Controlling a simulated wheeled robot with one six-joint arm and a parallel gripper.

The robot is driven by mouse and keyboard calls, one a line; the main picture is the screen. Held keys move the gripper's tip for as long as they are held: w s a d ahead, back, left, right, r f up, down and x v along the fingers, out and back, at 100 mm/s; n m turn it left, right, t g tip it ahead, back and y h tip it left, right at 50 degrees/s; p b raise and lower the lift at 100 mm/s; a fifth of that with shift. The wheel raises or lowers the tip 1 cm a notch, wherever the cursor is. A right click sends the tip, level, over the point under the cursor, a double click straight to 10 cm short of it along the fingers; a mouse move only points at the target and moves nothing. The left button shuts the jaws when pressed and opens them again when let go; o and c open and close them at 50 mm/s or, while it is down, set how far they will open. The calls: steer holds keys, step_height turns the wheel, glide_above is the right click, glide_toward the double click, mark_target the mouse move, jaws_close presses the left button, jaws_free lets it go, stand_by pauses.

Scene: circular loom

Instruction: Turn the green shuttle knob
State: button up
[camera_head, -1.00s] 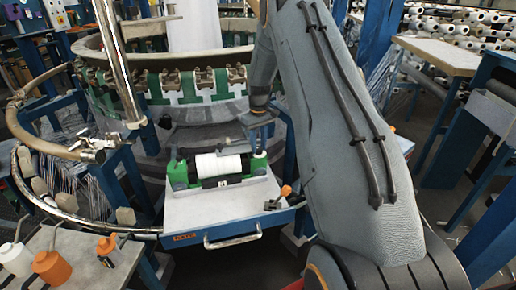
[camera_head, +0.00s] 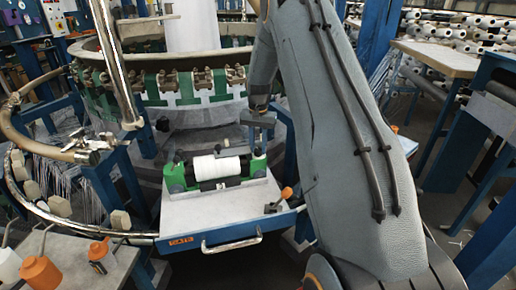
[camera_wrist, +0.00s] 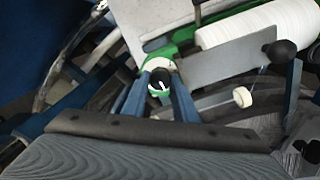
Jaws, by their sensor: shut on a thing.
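The green shuttle (camera_head: 178,172) with a white yarn roll (camera_head: 217,167) lies on the grey top of a blue drawer-like table (camera_head: 220,205). The green shuttle knob (camera_wrist: 160,83), with a dark top, a white mark and a green rim, shows in the wrist view. It sits between the two blue fingers of my gripper (camera_wrist: 160,98), which is shut on it. In the head view my gripper (camera_head: 258,148) is at the right end of the shuttle. The fingers and arm mostly hide the knob there.
An orange-tipped lever (camera_head: 286,193) stands at the table's right corner. The circular loom ring (camera_head: 190,90) is behind. A curved chrome rail (camera_head: 90,228) runs at left. White and orange bottles (camera_head: 42,275) stand on a bench at lower left.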

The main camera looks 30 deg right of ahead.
mark_target(258, 149)
steer(key=shift+m, duration=0.6)
steer(key=o, duration=0.8)
steer(key=shift+r, duration=0.15)
step_height(258, 149, up, 8)
steer(key=shift+f+b, duration=0.15)
steer(key=shift+b, duration=0.8)
